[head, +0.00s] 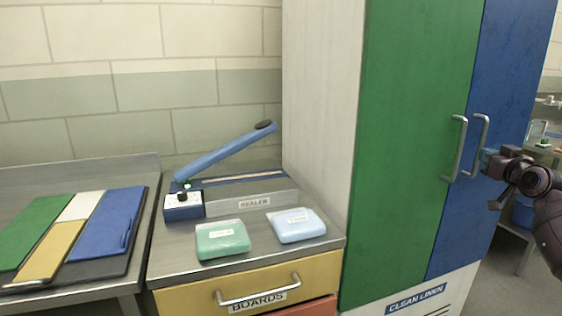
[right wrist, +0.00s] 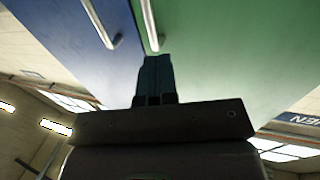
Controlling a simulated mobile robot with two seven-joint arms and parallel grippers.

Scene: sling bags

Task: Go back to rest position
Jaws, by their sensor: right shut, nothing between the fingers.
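My right gripper (head: 487,161) is at the right side of the head view, in front of the blue cabinet door (head: 488,90) and close to its metal handle (head: 481,140). In the right wrist view its fingers (right wrist: 154,75) are together with nothing between them. The tips point toward the doors, near the lower end of one handle (right wrist: 150,28). I cannot tell whether they touch it. My left gripper is in neither view.
The green door (head: 410,130) and blue door look closed. A counter holds a sealer (head: 240,195) with a raised blue arm, a green pack (head: 222,240) and a light blue pack (head: 297,226). Coloured boards (head: 105,225) lie at left. A drawer (head: 320,277) is below.

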